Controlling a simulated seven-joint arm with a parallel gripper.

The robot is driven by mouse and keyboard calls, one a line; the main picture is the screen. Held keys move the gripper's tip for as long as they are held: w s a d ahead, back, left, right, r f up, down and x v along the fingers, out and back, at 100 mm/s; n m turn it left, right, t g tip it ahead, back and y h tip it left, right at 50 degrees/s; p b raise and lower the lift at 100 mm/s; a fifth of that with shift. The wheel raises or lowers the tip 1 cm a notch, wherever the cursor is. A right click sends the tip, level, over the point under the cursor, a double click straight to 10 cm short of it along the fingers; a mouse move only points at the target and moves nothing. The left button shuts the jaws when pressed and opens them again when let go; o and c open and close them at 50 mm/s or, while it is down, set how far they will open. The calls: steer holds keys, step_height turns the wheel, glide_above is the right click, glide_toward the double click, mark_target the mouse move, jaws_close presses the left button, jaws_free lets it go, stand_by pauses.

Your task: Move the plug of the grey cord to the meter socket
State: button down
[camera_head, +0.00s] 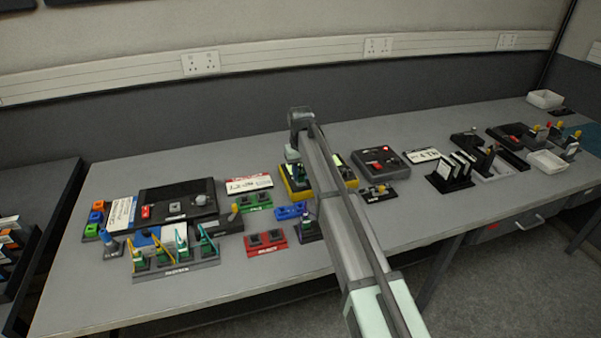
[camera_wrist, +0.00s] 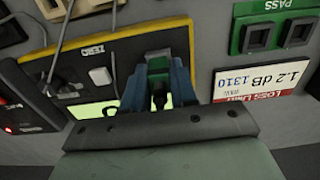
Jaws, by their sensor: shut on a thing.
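The yellow-edged meter (camera_head: 348,169) lies on the bench, partly hidden by my arm. In the wrist view the meter (camera_wrist: 152,27) shows a dark face with a ZERO label, a light button and a lit greenish display. My gripper (camera_head: 297,172) is over its left end in the head view. In the wrist view my gripper (camera_wrist: 158,84) has its bluish fingers closed around a dark plug (camera_wrist: 159,94), with a green part just beyond it. The socket under the plug is hidden, so I cannot tell if the plug is seated. A thin grey cord (camera_wrist: 63,38) crosses the meter.
A green PASS block (camera_head: 256,203), a blue block (camera_head: 290,211), a red block (camera_head: 266,243) and a Loss Limit card (camera_head: 249,184) lie close by. A rack (camera_head: 176,269) with several plugs stands front left. A dark box (camera_head: 380,161) is to the right.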

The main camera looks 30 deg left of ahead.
stand_by(0.4)
steer(key=c, duration=0.8)
jaws_free()
steer(key=shift+r, duration=0.1)
steer(key=shift+r, duration=2.4)
steer(key=shift+r, duration=2)
steer(key=shift+d, duration=0.1)
